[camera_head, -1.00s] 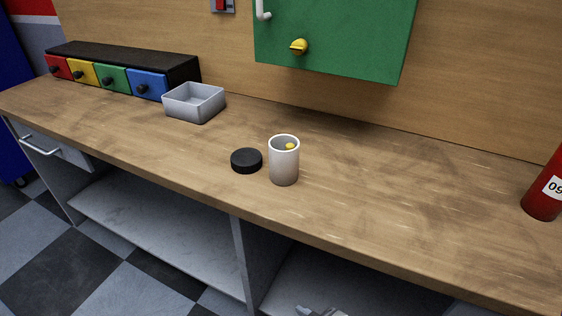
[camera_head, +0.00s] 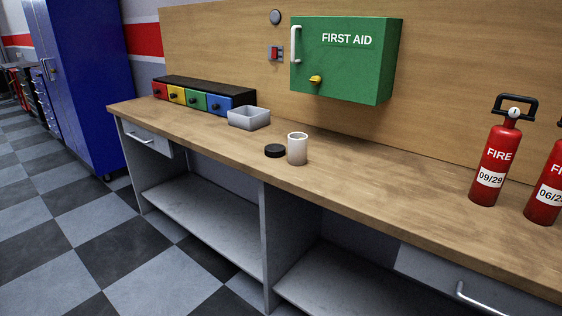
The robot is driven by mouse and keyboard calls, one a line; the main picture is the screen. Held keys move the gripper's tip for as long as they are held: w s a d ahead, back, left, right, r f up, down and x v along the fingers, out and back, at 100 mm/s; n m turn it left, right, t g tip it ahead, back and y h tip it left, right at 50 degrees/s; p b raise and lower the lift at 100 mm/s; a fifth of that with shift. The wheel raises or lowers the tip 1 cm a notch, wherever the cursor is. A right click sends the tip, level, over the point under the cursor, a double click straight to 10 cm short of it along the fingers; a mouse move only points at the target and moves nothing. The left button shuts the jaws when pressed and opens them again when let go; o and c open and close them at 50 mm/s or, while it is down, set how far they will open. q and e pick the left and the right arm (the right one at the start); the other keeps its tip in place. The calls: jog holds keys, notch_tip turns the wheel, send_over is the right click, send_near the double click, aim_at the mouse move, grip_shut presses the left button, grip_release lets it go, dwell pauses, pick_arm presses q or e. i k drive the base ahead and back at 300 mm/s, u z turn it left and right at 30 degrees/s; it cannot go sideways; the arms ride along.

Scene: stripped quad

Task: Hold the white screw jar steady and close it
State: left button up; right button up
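The white screw jar (camera_head: 297,150) stands upright and open on the wooden workbench (camera_head: 370,180), close to its front edge. A black round lid (camera_head: 275,150) lies flat on the bench just left of the jar, apart from it or nearly touching. The jar's inside is too small to make out now. Neither of my grippers shows in the head view.
A grey open bin (camera_head: 249,118) and a row of coloured drawers (camera_head: 205,97) stand at the bench's back left. A green first aid cabinet (camera_head: 345,60) hangs above. Red fire extinguishers (camera_head: 494,165) stand at the right. The bench right of the jar is clear.

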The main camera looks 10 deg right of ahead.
aim_at(297, 149)
jog(key=u, duration=0.35)
jog(key=i, duration=0.5)
jog(key=u, duration=0.7)
jog(key=i, duration=0.95)
jog(key=z, duration=0.8)
jog(key=i, duration=0.8)
jog(key=z, duration=0.85)
